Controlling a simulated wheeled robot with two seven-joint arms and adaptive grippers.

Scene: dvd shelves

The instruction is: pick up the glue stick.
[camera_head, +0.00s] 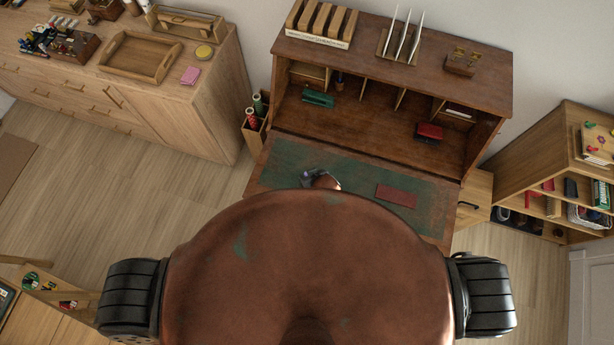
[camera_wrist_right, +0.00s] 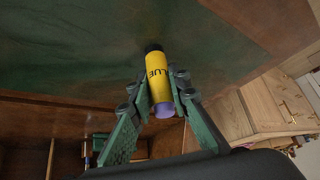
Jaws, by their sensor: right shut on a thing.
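The glue stick (camera_wrist_right: 158,76) shows in the right wrist view as a yellow tube with black lettering, a dark end and a purple end. My right gripper (camera_wrist_right: 164,94) has its green fingers on both sides of the tube, shut on it. Its dark end is toward the desk's green writing surface (camera_wrist_right: 75,45); I cannot tell whether it touches. In the head view only a small part of my right gripper (camera_head: 318,178) shows over the desk, beyond my own brown body, and the glue stick cannot be made out. My left gripper is not in view.
The desk (camera_head: 400,115) has compartments holding a green item (camera_head: 318,98) and a red item (camera_head: 430,131). A dark red flat item (camera_head: 396,196) lies on the writing surface. A wooden sideboard (camera_head: 215,100) stands at left, a shelf (camera_head: 540,150) at right.

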